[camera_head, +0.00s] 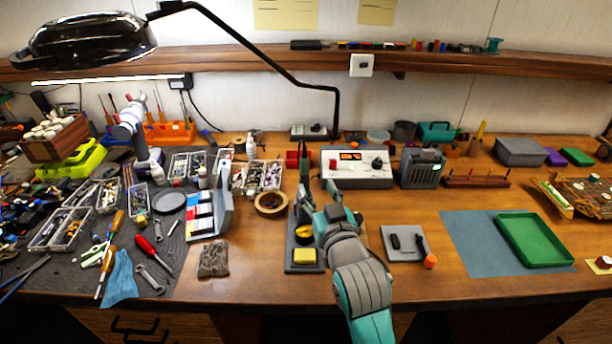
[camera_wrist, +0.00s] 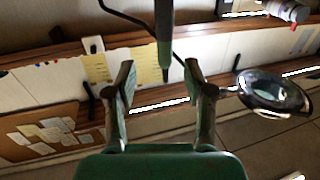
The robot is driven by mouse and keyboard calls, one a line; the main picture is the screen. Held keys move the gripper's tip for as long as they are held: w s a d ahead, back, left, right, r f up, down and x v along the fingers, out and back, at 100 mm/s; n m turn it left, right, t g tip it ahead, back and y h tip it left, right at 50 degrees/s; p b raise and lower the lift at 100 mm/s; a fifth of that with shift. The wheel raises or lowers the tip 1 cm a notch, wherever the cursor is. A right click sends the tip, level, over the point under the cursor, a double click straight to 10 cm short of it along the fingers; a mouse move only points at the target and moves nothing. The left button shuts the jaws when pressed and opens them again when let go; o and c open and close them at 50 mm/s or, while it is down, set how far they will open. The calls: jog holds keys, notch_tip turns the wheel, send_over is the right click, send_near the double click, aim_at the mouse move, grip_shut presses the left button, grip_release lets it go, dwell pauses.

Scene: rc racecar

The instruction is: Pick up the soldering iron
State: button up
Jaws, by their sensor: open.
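The soldering iron (camera_wrist: 164,28) shows in the wrist view as a dark teal shaft reaching in from the top edge. Its near end lies between my two fingertips, with a gap on each side. My gripper (camera_wrist: 160,68) is open and holds nothing. In the head view my gripper (camera_head: 317,180) is above the soldering stand (camera_head: 291,265), which has a yellow sponge on its base.
A soldering station (camera_head: 357,180) with a red display stands behind. A small grey mat (camera_head: 401,254) and a green tray (camera_head: 533,240) lie to the right. A lamp (camera_head: 85,40) hangs at upper left.

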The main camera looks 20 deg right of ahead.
aim_at(306, 174)
jog(key=w, duration=0.3)
jog(key=shift+w, duration=0.1)
jog(key=shift+w+a+f, duration=0.1)
jog(key=shift+w+f, duration=0.05)
jog(key=shift+w, duration=2.55)
grip_shut()
